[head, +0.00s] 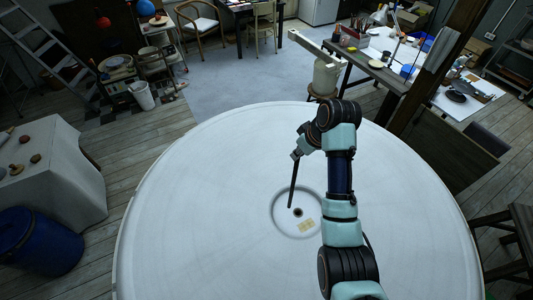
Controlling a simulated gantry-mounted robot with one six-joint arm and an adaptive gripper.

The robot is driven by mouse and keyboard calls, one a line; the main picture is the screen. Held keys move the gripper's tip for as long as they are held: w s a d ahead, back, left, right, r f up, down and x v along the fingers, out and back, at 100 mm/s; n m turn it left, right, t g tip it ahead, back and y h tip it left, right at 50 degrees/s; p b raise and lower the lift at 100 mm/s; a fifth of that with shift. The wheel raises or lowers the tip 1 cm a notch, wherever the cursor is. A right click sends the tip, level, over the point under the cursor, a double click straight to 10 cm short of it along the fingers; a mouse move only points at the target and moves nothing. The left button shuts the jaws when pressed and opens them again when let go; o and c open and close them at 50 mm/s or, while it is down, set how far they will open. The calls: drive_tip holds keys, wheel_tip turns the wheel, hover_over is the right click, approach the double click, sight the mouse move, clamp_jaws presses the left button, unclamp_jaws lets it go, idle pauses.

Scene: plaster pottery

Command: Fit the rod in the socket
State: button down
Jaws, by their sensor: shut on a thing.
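A thin dark rod (293,183) hangs down from my gripper (297,155), which is shut on its upper end. The rod is nearly upright, slightly tilted, with its lower end to the left in the picture. The socket (298,212) is a small dark round hole inside a shallow ring on the white round table. The rod's lower end shows close to the hole, just above and left of it in the picture. I cannot tell the height of the rod's tip above the table. The fingertips are small and partly hidden by the wrist.
The white round table (190,220) is otherwise clear around the ring. A cluttered workbench (385,70) is at back right.

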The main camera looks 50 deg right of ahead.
drive_tip(key=s+d+f, duration=0.3)
drive_tip(key=f, duration=0.2)
drive_tip(key=shift+s+d+f, duration=0.15)
drive_tip(key=shift+s+f, duration=0.1)
drive_tip(key=shift+s, duration=0.1)
idle(0.5)
wheel_tip(320, 180, down, 10)
drive_tip(key=b, duration=0.5)
idle(4.5)
drive_tip(key=c, duration=1.1)
unclamp_jaws()
drive_tip(key=shift+f, duration=0.1)
drive_tip(key=shift+o, duration=0.2)
drive_tip(key=shift+f, duration=0.1)
drive_tip(key=v, duration=1.2)
